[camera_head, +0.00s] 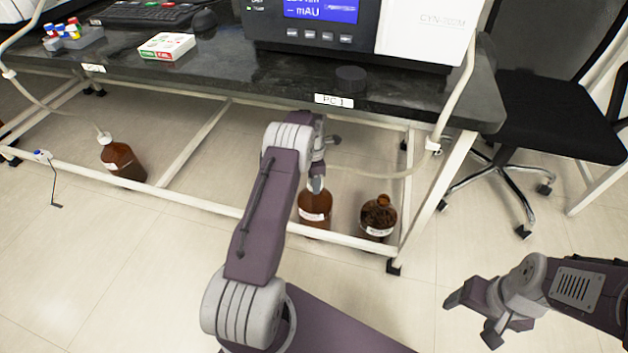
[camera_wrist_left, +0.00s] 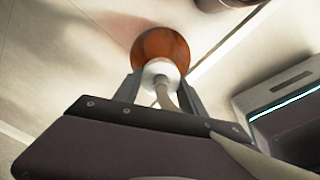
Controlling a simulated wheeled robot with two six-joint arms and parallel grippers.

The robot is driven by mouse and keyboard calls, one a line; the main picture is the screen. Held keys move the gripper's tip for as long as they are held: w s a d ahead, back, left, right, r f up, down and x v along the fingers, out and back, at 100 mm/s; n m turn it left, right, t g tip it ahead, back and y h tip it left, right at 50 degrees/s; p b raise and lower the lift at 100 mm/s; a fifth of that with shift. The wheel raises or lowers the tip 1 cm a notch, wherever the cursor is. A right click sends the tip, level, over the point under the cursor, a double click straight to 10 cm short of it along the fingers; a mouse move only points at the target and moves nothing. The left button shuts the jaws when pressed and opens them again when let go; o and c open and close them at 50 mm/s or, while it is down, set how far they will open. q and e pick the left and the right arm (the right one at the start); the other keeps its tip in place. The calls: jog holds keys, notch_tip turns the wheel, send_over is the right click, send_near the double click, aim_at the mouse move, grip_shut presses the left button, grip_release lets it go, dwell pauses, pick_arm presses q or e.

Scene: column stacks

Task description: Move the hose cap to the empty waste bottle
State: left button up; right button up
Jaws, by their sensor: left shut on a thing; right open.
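The white hose cap (camera_wrist_left: 160,74) is between the fingers of my left gripper (camera_wrist_left: 161,88) in the left wrist view, with a pale hose coming off it. A brown bottle (camera_wrist_left: 162,45) is directly behind the cap; I cannot tell whether the cap sits on its neck. In the head view my left gripper (camera_head: 318,182) is under the bench, at the top of the middle brown bottle (camera_head: 314,207), hiding its neck and the cap. To its right stands another brown bottle (camera_head: 378,217) with an uncapped neck. My right gripper (camera_head: 474,317) is open and empty over the floor.
A third brown bottle (camera_head: 122,160) with a white cap and hose stands at the far left under the dark bench (camera_head: 210,75). A white frame rail (camera_head: 215,205) crosses in front. An instrument (camera_head: 350,25) stands on the bench. A black chair (camera_head: 545,115) stands right.

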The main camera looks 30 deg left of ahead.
pick_arm(q)
jog(key=o, duration=1.4)
